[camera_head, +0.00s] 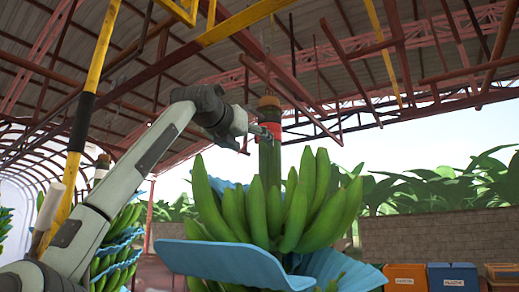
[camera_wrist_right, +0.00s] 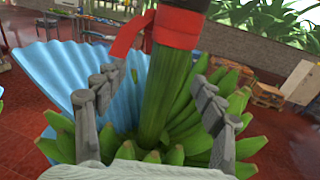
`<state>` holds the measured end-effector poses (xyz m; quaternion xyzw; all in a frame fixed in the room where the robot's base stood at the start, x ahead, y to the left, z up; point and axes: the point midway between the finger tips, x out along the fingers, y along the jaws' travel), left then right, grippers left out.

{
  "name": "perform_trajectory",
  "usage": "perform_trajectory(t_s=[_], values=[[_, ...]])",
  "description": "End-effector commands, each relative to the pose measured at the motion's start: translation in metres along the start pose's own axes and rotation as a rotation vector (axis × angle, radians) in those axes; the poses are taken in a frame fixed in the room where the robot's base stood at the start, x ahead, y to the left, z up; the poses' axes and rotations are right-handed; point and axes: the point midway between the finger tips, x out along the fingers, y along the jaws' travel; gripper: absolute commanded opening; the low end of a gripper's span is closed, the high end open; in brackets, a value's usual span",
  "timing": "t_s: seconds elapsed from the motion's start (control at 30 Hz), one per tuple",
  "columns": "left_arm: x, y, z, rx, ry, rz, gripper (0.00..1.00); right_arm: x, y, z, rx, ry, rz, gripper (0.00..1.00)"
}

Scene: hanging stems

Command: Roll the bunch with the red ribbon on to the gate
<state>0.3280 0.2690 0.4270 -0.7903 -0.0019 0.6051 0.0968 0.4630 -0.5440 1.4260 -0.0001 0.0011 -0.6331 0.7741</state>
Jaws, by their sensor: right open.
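A large green bunch (camera_head: 280,205) hangs from overhead by its thick stem (camera_head: 269,160). A red ribbon (camera_head: 272,127) is wrapped around the stem near its top; it also shows in the right wrist view (camera_wrist_right: 176,30), with one end hanging loose. My right gripper (camera_head: 262,135) is at the stem, about level with the ribbon. In the right wrist view its open fingers (camera_wrist_right: 160,88) stand on either side of the green stem, below the ribbon, with gaps on both sides. I cannot pick out the gate. My left gripper is not in view.
Blue sheets (camera_head: 225,258) spread between the bunch's lower layers. Another bunch (camera_head: 115,235) hangs behind my arm at left. A yellow and black post (camera_head: 84,130) and overhead yellow beams (camera_head: 240,22) are near. An orange crate (camera_head: 405,277) and blue crate (camera_head: 452,277) stand at lower right.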

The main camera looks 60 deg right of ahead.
Motion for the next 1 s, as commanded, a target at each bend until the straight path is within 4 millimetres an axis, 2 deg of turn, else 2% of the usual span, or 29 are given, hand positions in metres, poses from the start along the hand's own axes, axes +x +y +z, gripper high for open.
perform_trajectory(t_s=[0.1, 0.23, 1.0], values=[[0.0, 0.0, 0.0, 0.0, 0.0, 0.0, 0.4, -0.016, 0.0, 0.0, -0.001, -0.001, 0.0, 0.7], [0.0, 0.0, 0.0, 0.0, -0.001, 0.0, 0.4, -0.023, 0.0, 0.0, 0.0, 0.001, 0.0, 0.7], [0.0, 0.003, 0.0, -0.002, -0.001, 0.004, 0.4, -0.024, 0.0, 0.0, 0.0, 0.0, -0.001, 0.7]])
